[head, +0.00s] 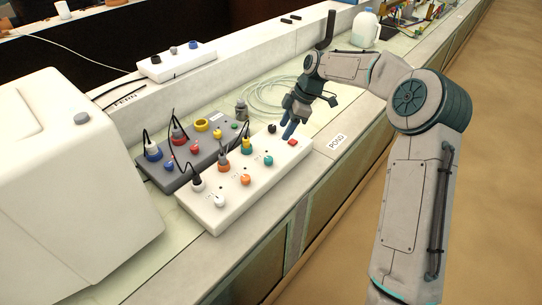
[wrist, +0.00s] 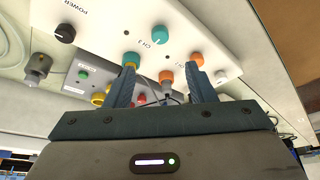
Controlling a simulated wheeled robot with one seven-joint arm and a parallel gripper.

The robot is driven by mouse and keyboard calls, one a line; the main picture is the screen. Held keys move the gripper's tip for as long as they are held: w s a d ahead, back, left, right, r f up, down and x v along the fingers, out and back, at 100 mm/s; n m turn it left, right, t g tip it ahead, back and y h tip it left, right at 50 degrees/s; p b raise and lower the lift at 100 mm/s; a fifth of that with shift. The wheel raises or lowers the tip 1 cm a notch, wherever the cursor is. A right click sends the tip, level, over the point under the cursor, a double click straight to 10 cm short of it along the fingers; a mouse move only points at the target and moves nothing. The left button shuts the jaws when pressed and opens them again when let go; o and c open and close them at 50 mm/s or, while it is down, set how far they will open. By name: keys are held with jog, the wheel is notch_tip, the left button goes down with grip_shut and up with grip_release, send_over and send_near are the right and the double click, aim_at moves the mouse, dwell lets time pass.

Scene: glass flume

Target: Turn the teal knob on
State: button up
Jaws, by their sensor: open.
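The teal knob (head: 268,160) stands on top of a white control box (head: 216,222), among the black, orange and white knobs. In the wrist view the teal knob (wrist: 159,35) shows just beyond my fingertips, with a light mark on its top. My gripper (head: 287,131) is over the far end of the white box, past the teal knob and near the black knob (head: 272,128). In the wrist view my gripper (wrist: 163,76) has its two fingers apart, with nothing held. The knob is not between the fingers.
Plugs with dark cables stand in sockets along the white box. A grey box (head: 180,178) with coloured knobs lies beside it. An orange knob (head: 245,180) and a red switch (head: 292,142) are near the teal knob. A large white machine (head: 75,170) stands left.

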aim_at(269, 158)
jog(key=p+x, duration=0.1)
jog(key=x, duration=1.2)
jog(key=shift+f, duration=0.15)
jog(key=c, duration=1)
